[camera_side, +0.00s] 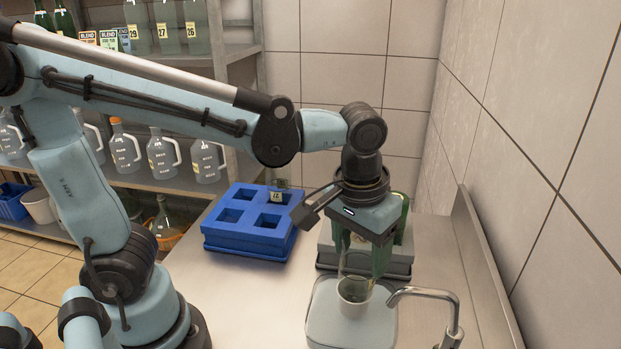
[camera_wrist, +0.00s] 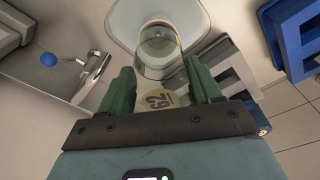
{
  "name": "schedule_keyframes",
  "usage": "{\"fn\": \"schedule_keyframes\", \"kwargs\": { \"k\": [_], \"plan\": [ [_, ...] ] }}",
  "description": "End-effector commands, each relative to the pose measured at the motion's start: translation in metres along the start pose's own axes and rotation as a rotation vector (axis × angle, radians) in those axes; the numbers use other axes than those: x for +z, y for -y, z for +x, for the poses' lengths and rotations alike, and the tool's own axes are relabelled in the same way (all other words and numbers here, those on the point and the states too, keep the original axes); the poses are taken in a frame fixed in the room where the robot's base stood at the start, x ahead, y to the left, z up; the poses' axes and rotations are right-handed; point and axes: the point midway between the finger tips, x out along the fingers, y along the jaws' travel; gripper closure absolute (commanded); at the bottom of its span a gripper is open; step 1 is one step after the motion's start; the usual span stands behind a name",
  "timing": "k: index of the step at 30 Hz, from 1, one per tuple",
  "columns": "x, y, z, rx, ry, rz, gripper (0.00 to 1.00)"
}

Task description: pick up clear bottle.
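The wrist view also shows the pad (camera_wrist: 127,22) beyond the bottle.
A blue crate (camera_side: 243,240) with square pockets stands left of my gripper, and a small labelled clear vessel (camera_side: 277,194) shows at it. A grey crate (camera_side: 326,262) is just behind the bottle. The metal spout (camera_side: 430,294) is close on the right. Shelves of bottles stand back left.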

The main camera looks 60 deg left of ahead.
Motion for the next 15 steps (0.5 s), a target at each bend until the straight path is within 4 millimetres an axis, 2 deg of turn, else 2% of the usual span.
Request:
{"fn": "schedule_keyframes", "kwargs": {
  "k": [1, 6, 8, 9, 15],
  "plan": [
    [0.0, 0.0, -0.0001, 0.0, 0.0, 0.0, 0.48],
    [0.0, 0.0, -0.0001, 0.0, 0.0, 0.0, 0.74],
    [0.0, 0.0, -0.0001, 0.0, 0.0, 0.0, 0.74],
    [0.0, 0.0, -0.0002, 0.0, 0.0, 0.0, 0.79],
    [0.0, 0.0, -0.0006, 0.0, 0.0, 0.0, 0.8]
  ]
}}
